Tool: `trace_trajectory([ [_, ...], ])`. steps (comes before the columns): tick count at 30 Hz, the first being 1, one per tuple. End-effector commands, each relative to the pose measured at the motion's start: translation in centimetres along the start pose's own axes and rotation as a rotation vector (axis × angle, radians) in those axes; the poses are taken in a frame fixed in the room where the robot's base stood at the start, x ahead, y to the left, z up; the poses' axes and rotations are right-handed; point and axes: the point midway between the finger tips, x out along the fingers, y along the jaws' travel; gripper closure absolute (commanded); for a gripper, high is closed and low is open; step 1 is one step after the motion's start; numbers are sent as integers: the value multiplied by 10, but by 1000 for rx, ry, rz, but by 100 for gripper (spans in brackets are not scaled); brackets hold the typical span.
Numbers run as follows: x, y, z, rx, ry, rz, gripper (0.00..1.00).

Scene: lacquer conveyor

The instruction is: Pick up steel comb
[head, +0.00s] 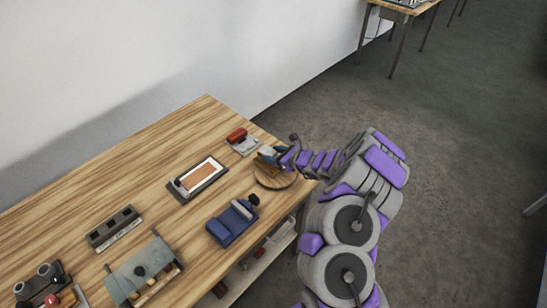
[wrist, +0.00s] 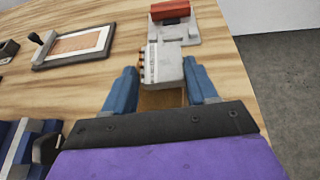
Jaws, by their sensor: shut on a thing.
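My gripper (head: 273,157) is at the right end of the wooden table, over a round wooden disc (head: 277,184). In the wrist view its two blue fingers (wrist: 162,88) stand on either side of a pale grey metal piece with a notched, brownish left edge (wrist: 160,64), which looks like the steel comb. A brown block-like part (wrist: 162,99) shows below the grey metal, between the fingers. My gripper is shut on this piece. The fingers hide part of it in the head view, and I cannot tell whether it touches the disc.
A red-handled grey tool (head: 239,139) lies just behind. A framed brown panel (head: 198,176) and a blue device (head: 233,222) are to the left. A dark slotted block (head: 112,228) and a grey plate fixture (head: 142,269) stand farther left. Bare wood lies along the back.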

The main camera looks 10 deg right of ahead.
Motion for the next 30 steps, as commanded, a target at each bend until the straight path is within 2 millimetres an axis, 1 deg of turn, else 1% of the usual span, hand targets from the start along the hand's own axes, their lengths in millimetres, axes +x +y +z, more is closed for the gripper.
trace_trajectory([
  [1,-4,0,12,-1,-6,-1,83],
  [2,-7,1,16,0,-6,0,83],
  [4,-17,8,9,7,-4,-3,83],
  [15,-68,52,-3,5,-11,-3,83],
  [17,-74,58,-7,6,-6,-2,83],
  [27,-107,87,-16,5,-6,0,83],
  [30,-114,92,-20,4,-4,-2,83],
])
